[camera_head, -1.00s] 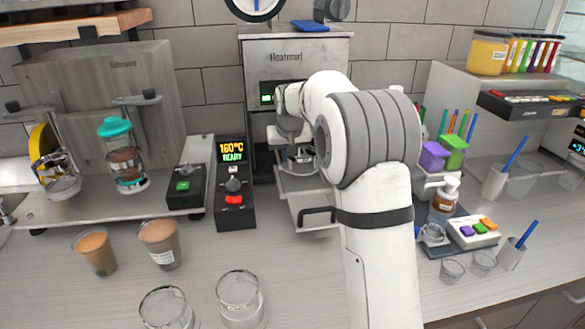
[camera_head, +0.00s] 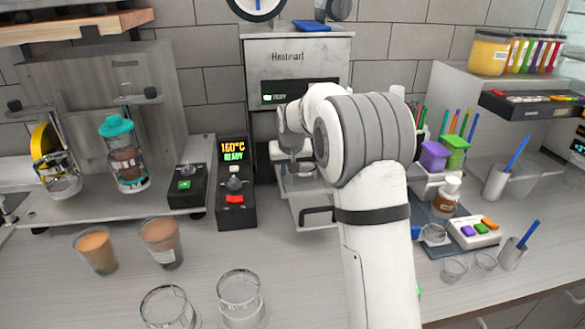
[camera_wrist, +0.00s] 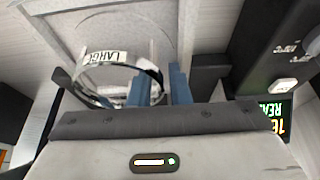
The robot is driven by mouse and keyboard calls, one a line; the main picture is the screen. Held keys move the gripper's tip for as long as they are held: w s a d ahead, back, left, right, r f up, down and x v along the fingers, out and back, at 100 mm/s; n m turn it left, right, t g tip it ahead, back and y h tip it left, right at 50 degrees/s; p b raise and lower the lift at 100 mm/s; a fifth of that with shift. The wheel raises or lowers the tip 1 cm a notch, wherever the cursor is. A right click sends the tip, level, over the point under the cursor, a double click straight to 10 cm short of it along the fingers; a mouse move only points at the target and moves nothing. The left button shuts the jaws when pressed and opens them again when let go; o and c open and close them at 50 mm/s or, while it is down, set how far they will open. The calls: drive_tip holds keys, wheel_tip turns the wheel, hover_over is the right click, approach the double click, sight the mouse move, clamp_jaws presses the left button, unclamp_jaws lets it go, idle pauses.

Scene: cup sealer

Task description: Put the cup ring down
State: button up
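The cup ring (camera_wrist: 104,57) is a clear, dark-edged band with a "LARGE" label, at upper left in the wrist view. My gripper (camera_wrist: 160,87) has two blue fingers close together, with the ring's right-hand wall between them. It appears shut on that wall. In the head view the ring (camera_head: 302,168) is small, over the pulled-out drawer (camera_head: 312,207) of the Heatmurl sealer (camera_head: 290,60). My arm hides part of the drawer and the fingertips. I cannot tell whether the ring touches the drawer.
A control box reading 160°C READY (camera_head: 232,185) stands just left of the drawer. Two brown-filled cups (camera_head: 161,245) and two empty clear cups (camera_head: 240,295) stand at front left. A bottle (camera_head: 446,195) and small button panel (camera_head: 473,232) are right of my arm.

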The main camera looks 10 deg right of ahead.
drive_tip(key=shift+o, duration=0.8)
drive_tip(key=shift+r, duration=0.3)
drive_tip(key=v, duration=1.1)
drive_tip(key=s+d+f, duration=0.1)
drive_tip(key=s+f, duration=0.2)
drive_tip(key=s, duration=0.9)
drive_tip(key=s+f+g, duration=0.1)
drive_tip(key=s+f, duration=0.1)
drive_tip(key=s, duration=1)
drive_tip(key=s+d+f, duration=0.1)
drive_tip(key=s+f, duration=0.2)
drive_tip(key=s, duration=0.9)
drive_tip(key=shift+s+d+f+g, duration=0.3)
drive_tip(key=shift+s+d, duration=0.05)
drive_tip(key=shift+s, duration=0.05)
